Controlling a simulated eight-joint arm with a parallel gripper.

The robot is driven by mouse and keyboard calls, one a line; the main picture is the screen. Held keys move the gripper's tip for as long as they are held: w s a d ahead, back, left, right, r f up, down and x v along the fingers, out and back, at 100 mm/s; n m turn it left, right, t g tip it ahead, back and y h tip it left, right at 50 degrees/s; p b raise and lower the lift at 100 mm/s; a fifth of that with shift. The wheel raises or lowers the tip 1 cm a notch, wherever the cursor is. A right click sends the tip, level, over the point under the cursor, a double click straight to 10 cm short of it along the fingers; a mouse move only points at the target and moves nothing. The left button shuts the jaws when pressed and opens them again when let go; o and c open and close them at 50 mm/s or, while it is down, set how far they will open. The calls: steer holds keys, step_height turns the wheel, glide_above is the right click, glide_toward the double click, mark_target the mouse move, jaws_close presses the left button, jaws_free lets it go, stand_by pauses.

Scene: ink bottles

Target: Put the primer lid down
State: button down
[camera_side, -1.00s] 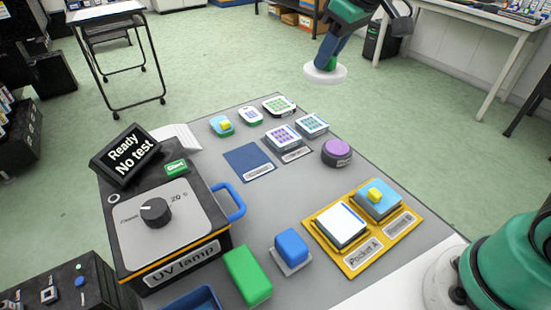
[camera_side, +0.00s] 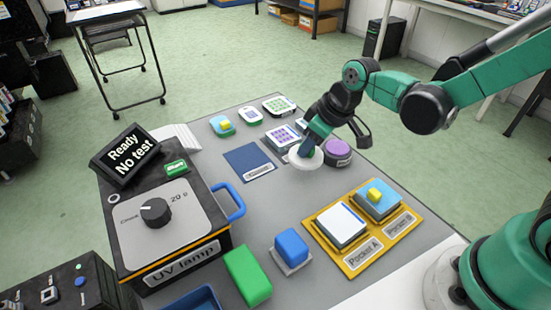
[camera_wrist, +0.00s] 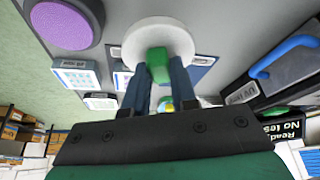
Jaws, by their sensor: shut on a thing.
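The primer lid is a white round disc (camera_side: 304,163) with a green knob, which shows in the wrist view (camera_wrist: 157,56). My gripper (camera_side: 308,146) is shut on the knob from above, its two blue fingers on either side of it in the wrist view (camera_wrist: 158,78). The lid is level and low over the grey bench mat, just left of a round purple-topped pot (camera_side: 337,147). I cannot tell whether the lid touches the mat. The fingertips are partly hidden by the knob and the arm.
A blue square (camera_side: 249,161) lies left of the lid. Plates with dotted wells (camera_side: 284,133) stand behind it. A yellow holder (camera_side: 358,264) with two pockets is at front right. The UV lamp (camera_side: 165,215) with a blue handle is left. Grey mat is free in front of the lid.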

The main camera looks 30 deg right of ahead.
mark_target(314, 154)
steer(key=shift+f, duration=2.05)
steer(key=c, duration=0.7)
jaws_free()
steer(key=shift+f, duration=0.1)
steer(key=shift+s+d+r+m+t+h, duration=0.3)
steer(key=shift+s+d+r+m+t, duration=0.35)
steer(key=shift+s+r, duration=1.05)
steer(key=shift+s+d+r+m+t+h, duration=0.35)
steer(key=shift+s+d+r+m, duration=0.55)
steer(key=shift+r, duration=1.55)
steer(key=shift+s+d+r+m+t+h, duration=0.25)
steer(key=shift+s+d+r+m+t, duration=0.35)
steer(key=shift+s+r, duration=1.1)
steer(key=shift+w+r, duration=0.35)
